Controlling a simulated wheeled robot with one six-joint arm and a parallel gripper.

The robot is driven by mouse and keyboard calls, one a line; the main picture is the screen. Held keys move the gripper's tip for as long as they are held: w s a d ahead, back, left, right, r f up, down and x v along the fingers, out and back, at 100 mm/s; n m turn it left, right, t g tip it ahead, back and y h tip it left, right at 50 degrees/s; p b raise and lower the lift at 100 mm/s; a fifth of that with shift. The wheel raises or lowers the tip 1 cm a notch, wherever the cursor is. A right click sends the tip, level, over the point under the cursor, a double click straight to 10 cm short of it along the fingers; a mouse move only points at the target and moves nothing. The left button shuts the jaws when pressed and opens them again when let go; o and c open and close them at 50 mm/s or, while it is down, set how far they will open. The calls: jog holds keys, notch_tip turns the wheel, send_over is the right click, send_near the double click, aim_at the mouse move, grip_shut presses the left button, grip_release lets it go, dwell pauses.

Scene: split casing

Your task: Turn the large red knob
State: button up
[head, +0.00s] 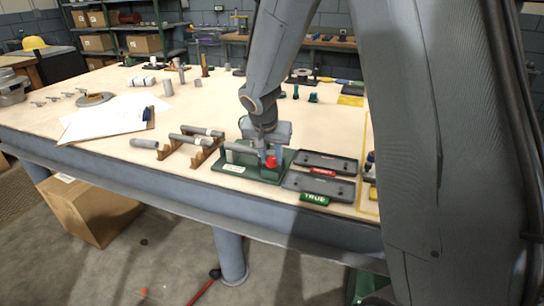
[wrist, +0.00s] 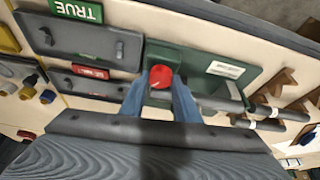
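The large red knob (head: 271,161) sits on a dark green base (head: 238,169) near the front edge of the workbench. The knob also shows in the wrist view (wrist: 160,77), with the green base (wrist: 200,70) around it. My gripper (head: 270,157) points down at the knob, with one blue finger on each side of it. In the wrist view my gripper (wrist: 160,88) has its fingers apart, with the knob between the fingertips. Any gap between fingers and knob is too small to make out, so I cannot tell whether they touch.
Two dark grey trays (head: 318,186) lie right of the base, with a red label and a green TRUE label (head: 314,198). Grey cylinders rest on brown wooden stands (head: 203,155) to the left. White paper (head: 105,120) lies farther left.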

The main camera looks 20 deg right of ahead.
jog(key=shift+d, duration=0.1)
jog(key=c, duration=0.4)
jog(key=shift+o, duration=0.2)
jog(key=shift+b, duration=0.55)
jog(key=shift+w+f+m+b, duration=0.1)
jog(key=shift+m+b, duration=0.3)
jog(key=shift+b, duration=0.1)
jog(key=m+b, duration=0.1)
jog(key=b, duration=0.2)
jog(key=shift+a+f+m+g+h, duration=0.1)
jog(key=shift+a+m+g+h, duration=0.1)
jog(key=shift+m+g+h, duration=0.15)
jog(key=m+b, duration=0.2)
jog(key=shift+g+h+b, duration=0.3)
jog(key=shift+g+h, duration=0.05)
jog(key=shift+m+g+b, duration=0.5)
jog(key=shift+m+b, duration=0.3)
jog(key=shift+m, duration=0.85)
jog(key=shift+r, duration=0.2)
jog(key=o, duration=1)
jog(key=shift+a, duration=0.1)
